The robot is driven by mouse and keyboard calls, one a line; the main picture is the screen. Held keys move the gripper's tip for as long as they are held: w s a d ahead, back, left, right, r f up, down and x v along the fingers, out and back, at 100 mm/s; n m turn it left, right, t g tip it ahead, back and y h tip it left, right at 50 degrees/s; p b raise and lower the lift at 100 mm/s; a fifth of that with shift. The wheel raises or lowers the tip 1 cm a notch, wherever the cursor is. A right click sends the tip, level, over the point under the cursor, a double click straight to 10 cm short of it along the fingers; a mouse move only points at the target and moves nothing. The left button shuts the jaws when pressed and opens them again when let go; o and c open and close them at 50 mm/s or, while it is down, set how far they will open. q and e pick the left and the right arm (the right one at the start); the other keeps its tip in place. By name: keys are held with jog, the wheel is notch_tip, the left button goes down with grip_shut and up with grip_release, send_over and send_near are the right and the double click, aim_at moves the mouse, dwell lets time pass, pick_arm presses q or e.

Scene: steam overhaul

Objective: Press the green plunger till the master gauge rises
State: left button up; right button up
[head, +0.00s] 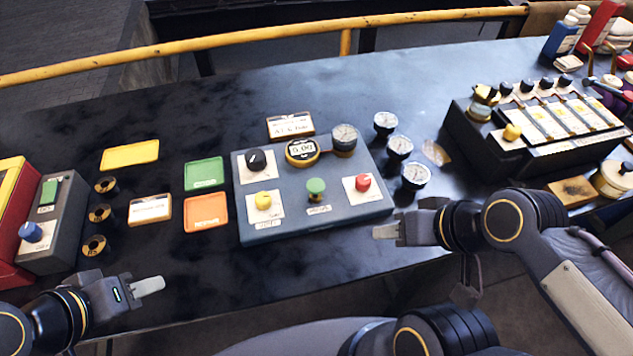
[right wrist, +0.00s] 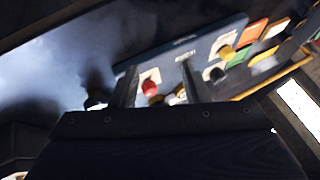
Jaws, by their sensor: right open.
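The green plunger (head: 316,187) stands up from the middle front of a grey-blue control box, between a yellow knob (head: 263,200) and a red knob (head: 362,182). A round display (head: 302,150) reading about 5.00 and a dial gauge (head: 344,138) sit behind it; I cannot tell which is the master gauge. My right gripper (head: 386,232) is open and empty, off the box's front right corner. In the right wrist view, the red knob (right wrist: 150,88) shows between its fingers; the plunger is not clear there. My left gripper (head: 148,286) is far left, its opening unclear.
The control box (head: 320,222) lies on a dark bench. Several loose gauges (head: 399,148) stand right of it. Green (head: 204,174) and orange (head: 206,212) trays lie left of it. A valve rack (head: 470,140) is at right. The bench front between my grippers is clear.

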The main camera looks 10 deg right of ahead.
grip_shut()
dwell(1.4)
